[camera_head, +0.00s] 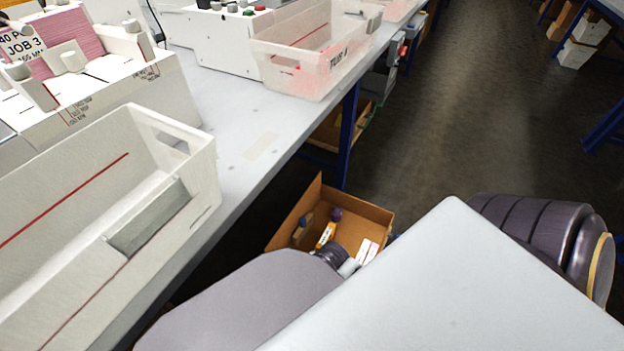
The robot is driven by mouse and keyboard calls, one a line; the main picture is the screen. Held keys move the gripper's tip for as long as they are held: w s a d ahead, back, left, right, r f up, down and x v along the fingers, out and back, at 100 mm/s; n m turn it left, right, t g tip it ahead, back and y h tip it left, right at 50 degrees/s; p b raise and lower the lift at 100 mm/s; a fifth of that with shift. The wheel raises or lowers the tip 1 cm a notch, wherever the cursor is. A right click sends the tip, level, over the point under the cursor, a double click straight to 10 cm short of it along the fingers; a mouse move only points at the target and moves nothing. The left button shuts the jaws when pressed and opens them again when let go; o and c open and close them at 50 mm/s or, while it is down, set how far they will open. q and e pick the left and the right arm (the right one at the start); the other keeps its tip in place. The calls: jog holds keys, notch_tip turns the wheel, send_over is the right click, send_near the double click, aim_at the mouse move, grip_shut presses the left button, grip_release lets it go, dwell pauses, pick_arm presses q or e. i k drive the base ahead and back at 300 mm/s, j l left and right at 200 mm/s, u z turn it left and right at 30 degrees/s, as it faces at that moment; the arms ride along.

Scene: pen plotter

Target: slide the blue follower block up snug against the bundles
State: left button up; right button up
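No blue follower block can be made out in this view. A stack of pink sheets (70,32) with a JOB 3 card stands in a white fixture (150,88) at the upper left; whether these sheets are the bundles I cannot tell. Neither gripper shows at the bench; only parts of my own body fill the bottom and right.
A translucent tray (290,75) stands farther back. Bare grey benchtop (262,125) lies between them. A cardboard box (375,214) with small items is below the bench edge.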

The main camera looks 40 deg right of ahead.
aim_at(303, 227)
jog(key=z, duration=1.05)
jog(key=k, duration=1.05)
jog(key=i+l+u, duration=0.1)
jog(key=i+l, duration=0.25)
jog(key=l, duration=0.3)
jog(key=i+l+u, duration=0.15)
jog(key=l, duration=0.2)
jog(key=i+l, duration=0.2)
jog(key=l, duration=0.15)
jog(key=i+l+u, duration=0.15)
jog(key=l, duration=0.2)
